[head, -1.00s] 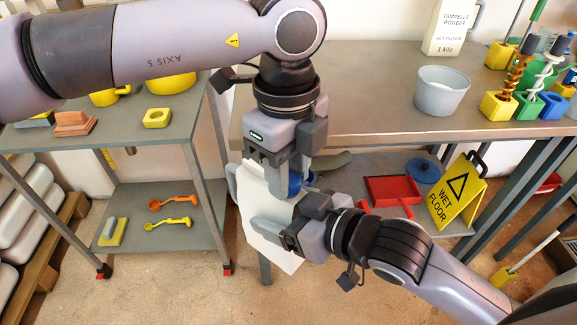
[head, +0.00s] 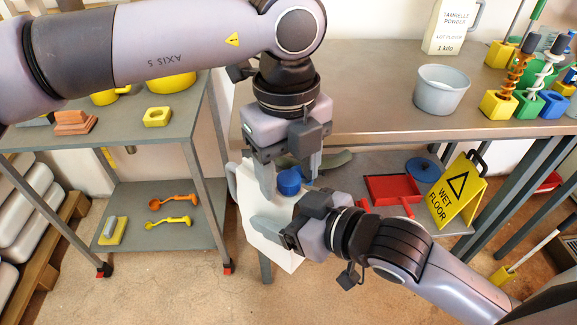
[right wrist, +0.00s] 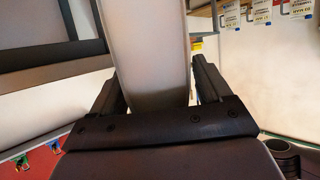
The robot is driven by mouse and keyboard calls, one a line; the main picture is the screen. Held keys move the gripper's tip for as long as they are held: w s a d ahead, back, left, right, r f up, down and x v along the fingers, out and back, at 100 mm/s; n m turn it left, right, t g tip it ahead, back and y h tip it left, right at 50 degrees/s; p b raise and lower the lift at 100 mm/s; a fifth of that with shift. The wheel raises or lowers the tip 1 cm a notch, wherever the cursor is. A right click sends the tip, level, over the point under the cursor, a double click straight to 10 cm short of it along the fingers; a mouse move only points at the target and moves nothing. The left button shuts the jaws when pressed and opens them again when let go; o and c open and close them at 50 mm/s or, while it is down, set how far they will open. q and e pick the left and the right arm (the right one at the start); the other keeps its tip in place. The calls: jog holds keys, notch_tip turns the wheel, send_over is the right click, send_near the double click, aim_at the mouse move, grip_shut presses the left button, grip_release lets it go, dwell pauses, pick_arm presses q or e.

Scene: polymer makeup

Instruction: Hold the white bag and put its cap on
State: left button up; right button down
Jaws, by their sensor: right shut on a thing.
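The white bag (head: 282,256) is upright and slightly tilted in the head view, in front of the table. My right gripper (head: 276,234) is shut on its side, one finger across the front face. In the right wrist view the bag's pale narrow side (right wrist: 148,55) stands between the two fingers (right wrist: 160,88). The blue cap (head: 289,182) is at the top of the bag. My left gripper (head: 287,184) points down over it, its fingers apart on either side of the cap. I cannot tell how firmly the cap sits; the spout is hidden.
The metal table (head: 380,113) holds a grey bucket (head: 441,92), a white powder jug (head: 451,28) and coloured blocks. A grey cart (head: 190,127) stands left. A red dustpan (head: 392,188) and yellow wet-floor sign (head: 458,192) are behind my right arm. Floor at front left is clear.

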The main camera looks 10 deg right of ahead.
pick_arm(q)
jog(key=shift+r, duration=2.3)
jog(key=shift+c, duration=0.3)
jog(key=shift+r+n, duration=1.7)
jog(key=shift+f, duration=4.05)
